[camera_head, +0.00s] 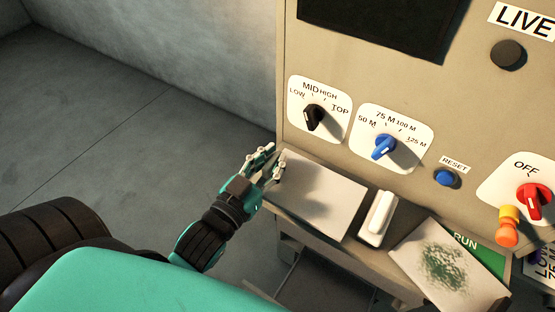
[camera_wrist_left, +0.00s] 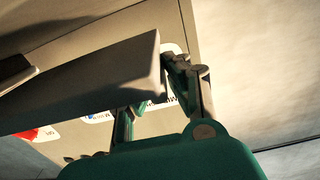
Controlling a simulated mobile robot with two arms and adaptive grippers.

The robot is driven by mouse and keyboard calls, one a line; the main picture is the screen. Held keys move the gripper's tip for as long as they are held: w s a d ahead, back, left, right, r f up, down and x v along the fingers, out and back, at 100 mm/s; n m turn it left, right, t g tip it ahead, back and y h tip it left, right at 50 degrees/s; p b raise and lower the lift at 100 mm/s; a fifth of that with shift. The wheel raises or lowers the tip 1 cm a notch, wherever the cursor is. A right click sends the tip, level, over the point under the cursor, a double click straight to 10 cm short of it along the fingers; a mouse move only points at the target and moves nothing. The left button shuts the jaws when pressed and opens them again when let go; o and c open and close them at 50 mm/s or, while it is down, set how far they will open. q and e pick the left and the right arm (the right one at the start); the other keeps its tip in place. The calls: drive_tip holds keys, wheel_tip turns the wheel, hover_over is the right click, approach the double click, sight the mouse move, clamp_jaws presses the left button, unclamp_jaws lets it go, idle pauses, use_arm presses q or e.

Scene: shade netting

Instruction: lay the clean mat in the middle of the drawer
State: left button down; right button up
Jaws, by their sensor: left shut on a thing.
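A plain off-white mat (camera_head: 322,198) lies level at the front of the cabinet, over its narrow ledge. My left gripper (camera_head: 266,163) is at its left end, shut on that edge. In the left wrist view, my left gripper (camera_wrist_left: 158,92) has its fingers around the end of a pale slab, apparently the mat (camera_wrist_left: 85,85). A second mat (camera_head: 452,266), pale with dark green specks, lies tilted at the right. My right gripper is not in view.
A white block with a raised handle (camera_head: 377,219) stands between the two mats. The cabinet panel (camera_head: 330,60) rises behind, with a black knob (camera_head: 314,117), blue knob (camera_head: 384,147), blue reset button (camera_head: 446,178) and red knob (camera_head: 534,200). Floor (camera_head: 100,130) at left is clear.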

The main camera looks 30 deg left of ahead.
sight(286, 150)
use_arm(q)
drive_tip(key=w, duration=0.2)
drive_tip(key=shift+w+a+r, duration=0.1)
drive_tip(key=shift+w+a, duration=0.15)
drive_tip(key=shift+w, duration=0.1)
drive_tip(key=shift+w+p, duration=0.2)
drive_tip(key=shift+p, duration=0.1)
wheel_tip(286, 150, down, 3)
drive_tip(key=shift+f, duration=0.4)
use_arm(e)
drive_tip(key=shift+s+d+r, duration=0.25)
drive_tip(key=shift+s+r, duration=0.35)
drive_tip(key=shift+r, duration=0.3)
use_arm(q)
drive_tip(key=shift+f, duration=0.2)
drive_tip(key=c, duration=1.3)
unclamp_jaws()
drive_tip(key=shift+s+r, duration=0.1)
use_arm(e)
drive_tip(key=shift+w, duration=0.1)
